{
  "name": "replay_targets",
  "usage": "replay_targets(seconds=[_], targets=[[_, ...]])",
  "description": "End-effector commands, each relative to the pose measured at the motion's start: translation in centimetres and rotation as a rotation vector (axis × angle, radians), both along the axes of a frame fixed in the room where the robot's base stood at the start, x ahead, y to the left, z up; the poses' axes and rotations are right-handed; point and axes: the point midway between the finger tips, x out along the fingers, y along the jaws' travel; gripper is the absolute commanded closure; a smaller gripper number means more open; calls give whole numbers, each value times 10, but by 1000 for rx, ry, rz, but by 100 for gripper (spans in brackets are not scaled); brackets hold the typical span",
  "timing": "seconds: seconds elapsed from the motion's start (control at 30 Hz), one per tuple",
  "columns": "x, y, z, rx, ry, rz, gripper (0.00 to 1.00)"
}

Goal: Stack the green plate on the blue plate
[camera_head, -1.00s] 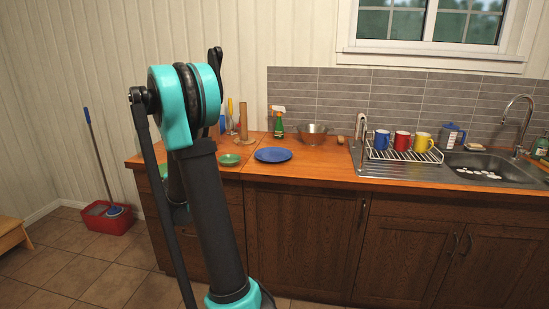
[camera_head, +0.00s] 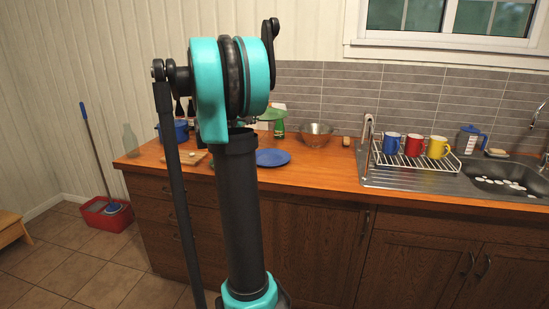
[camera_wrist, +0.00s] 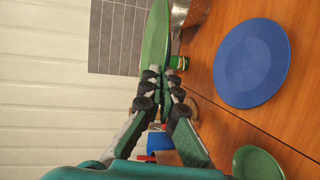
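The green plate (camera_wrist: 156,38) shows nearly edge-on in the wrist view, with its rim between the fingertips of my gripper (camera_wrist: 163,82), which is shut on it. The blue plate (camera_head: 273,158) lies flat and empty on the wooden counter. It also shows whole in the wrist view (camera_wrist: 251,63), to the right of my gripper and apart from the green plate.
A small green dish (camera_wrist: 258,164) sits on the counter near the blue plate. A dish rack (camera_head: 416,160) with mugs is at the right. A cutting board (camera_head: 184,157) lies at the left.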

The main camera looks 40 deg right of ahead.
Motion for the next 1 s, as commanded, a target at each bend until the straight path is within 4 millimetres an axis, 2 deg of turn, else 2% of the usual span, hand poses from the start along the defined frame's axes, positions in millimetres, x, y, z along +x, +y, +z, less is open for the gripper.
replay_targets(seconds=[0.07, 0.17, 0.27, 0.7, 0.8, 1.0], targets=[[-4, -5, 6, -2, -1, -19, 100], [-6, -7, 1, -2, -1, -30, 100], [-6, -7, -18, -2, -1, -31, 100], [-5, -7, -124, -2, 0, -28, 100], [-6, -7, -140, -2, 0, -28, 100], [-6, -7, -154, -2, 0, -28, 100]])
